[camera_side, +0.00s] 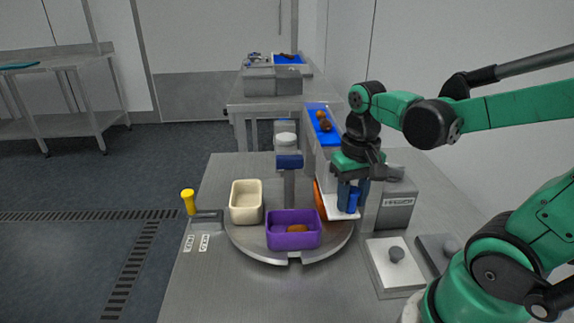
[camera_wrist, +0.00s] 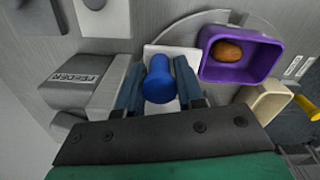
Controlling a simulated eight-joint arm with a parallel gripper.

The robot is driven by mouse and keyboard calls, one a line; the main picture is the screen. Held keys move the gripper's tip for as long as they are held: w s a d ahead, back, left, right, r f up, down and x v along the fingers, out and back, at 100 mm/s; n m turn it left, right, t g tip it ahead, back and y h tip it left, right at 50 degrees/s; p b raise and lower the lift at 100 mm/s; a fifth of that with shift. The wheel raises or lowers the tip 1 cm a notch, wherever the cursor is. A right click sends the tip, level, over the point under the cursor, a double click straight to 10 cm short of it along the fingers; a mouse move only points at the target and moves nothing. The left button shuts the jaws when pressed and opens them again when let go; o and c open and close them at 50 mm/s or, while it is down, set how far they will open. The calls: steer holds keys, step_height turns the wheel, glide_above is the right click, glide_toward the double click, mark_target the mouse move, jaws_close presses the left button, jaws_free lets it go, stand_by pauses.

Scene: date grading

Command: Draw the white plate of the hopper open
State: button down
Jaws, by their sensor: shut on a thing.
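The white plate (camera_side: 338,204) juts from the hopper's lower front and carries an upright blue handle (camera_side: 354,200). My gripper (camera_side: 351,194) points down and is shut on that handle. In the wrist view the blue handle (camera_wrist: 158,84) stands between my two fingers (camera_wrist: 158,90), with the white plate (camera_wrist: 168,51) beneath. My gripper hides part of the hopper body, so how far the plate is drawn out is hard to tell.
A purple bin (camera_side: 293,240) with a brown date and a cream bin (camera_side: 246,217) stand on the round turntable (camera_side: 262,251), beside an orange item (camera_side: 320,199). The grey feeder box (camera_side: 397,212) is close on the right. A yellow-knobbed lever (camera_side: 188,203) is at left.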

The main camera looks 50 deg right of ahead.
steer(key=s+a, duration=0.6)
steer(key=shift+a, duration=0.2)
steer(key=shift+s, duration=0.1)
steer(key=c, duration=0.7)
jaws_free()
steer(key=shift+d, duration=0.1)
steer(key=shift+r, duration=2.8)
